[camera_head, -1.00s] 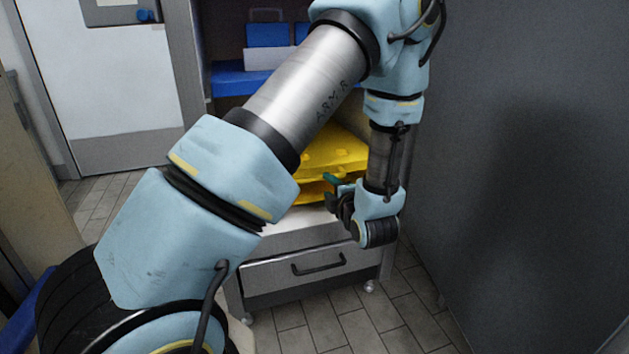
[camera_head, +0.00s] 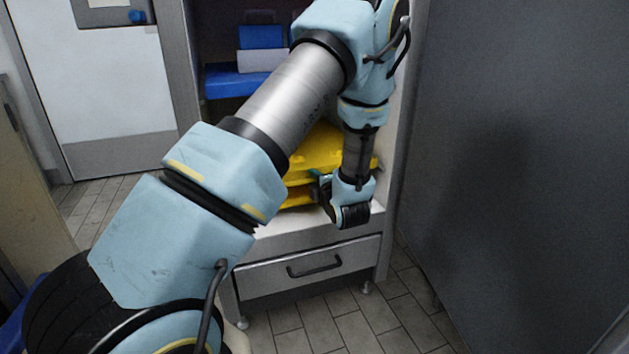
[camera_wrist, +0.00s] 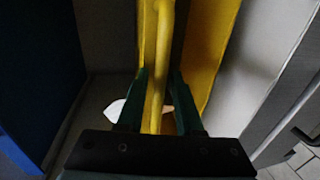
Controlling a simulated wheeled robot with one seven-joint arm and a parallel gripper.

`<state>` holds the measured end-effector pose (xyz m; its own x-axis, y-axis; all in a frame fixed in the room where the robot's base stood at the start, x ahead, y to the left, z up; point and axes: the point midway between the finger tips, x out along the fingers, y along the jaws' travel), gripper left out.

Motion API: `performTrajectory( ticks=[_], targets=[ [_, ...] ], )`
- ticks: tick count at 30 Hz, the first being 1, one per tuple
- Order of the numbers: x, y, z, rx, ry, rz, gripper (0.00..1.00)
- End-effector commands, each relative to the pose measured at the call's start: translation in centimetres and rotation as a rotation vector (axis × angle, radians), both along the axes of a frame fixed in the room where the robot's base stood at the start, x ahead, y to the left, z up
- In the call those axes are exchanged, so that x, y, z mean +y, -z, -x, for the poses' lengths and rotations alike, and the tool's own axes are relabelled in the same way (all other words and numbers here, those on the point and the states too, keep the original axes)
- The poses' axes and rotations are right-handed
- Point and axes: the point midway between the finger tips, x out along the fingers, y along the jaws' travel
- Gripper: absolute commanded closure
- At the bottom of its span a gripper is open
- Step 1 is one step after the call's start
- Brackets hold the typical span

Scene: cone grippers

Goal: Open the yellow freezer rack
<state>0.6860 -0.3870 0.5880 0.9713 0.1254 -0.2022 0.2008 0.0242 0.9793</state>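The yellow freezer rack (camera_head: 322,150) sits inside the cabinet on a white surface, partly hidden behind my arm. In the wrist view a yellow bar (camera_wrist: 159,60), which looks like the rack's handle, runs between the two green fingers of my gripper (camera_wrist: 158,100). There is a gap on both sides of the bar, so my gripper is open around it, not clamped. In the head view my gripper (camera_head: 322,184) is at the front of the rack, mostly hidden by my own wrist.
Below is a grey drawer (camera_head: 270,282) with a dark handle (camera_head: 314,265). A grey wall (camera_head: 530,150) stands close on the right. Tiled floor (camera_head: 320,325) shows in front.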

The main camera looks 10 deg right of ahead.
Motion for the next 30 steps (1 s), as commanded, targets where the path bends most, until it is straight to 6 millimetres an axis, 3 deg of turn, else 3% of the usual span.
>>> performTrajectory(
  ticks=[1,9,30],
  targets=[
    [0.0,-0.01,0.01,0.0,0.0,0.0,0.72],
    [-0.01,-0.01,0.02,0.0,0.0,0.0,1.0],
    [-0.02,0.01,0.04,0.001,0.0,0.0,1.0]
  ],
)
